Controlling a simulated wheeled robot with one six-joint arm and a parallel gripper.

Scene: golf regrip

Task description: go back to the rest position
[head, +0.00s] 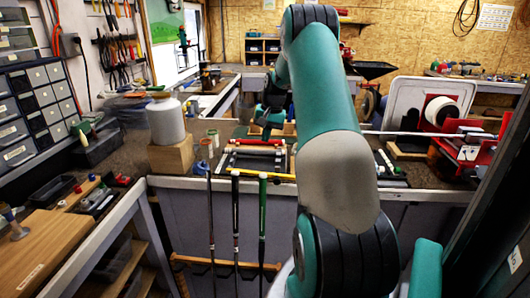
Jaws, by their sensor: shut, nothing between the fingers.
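My teal and grey arm reaches forward over the workbench (225,132) and fills the middle of the view. My gripper (264,134) is small and far off, low over the back part of the bench, behind a tray with a red-ended roller (258,142). It is shut with nothing visible in it. My arm's links hide part of the bench to its right. Three golf clubs (235,215) hang upright at the bench's front edge, with dark and green grips.
A white bottle (165,119) stands on a wooden block (172,156) to the left. A red vise (470,150) and a white tape roll (441,110) stand to the right, with a thin shaft (400,132) running toward the vise. Drawer cabinets (35,110) line the left wall.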

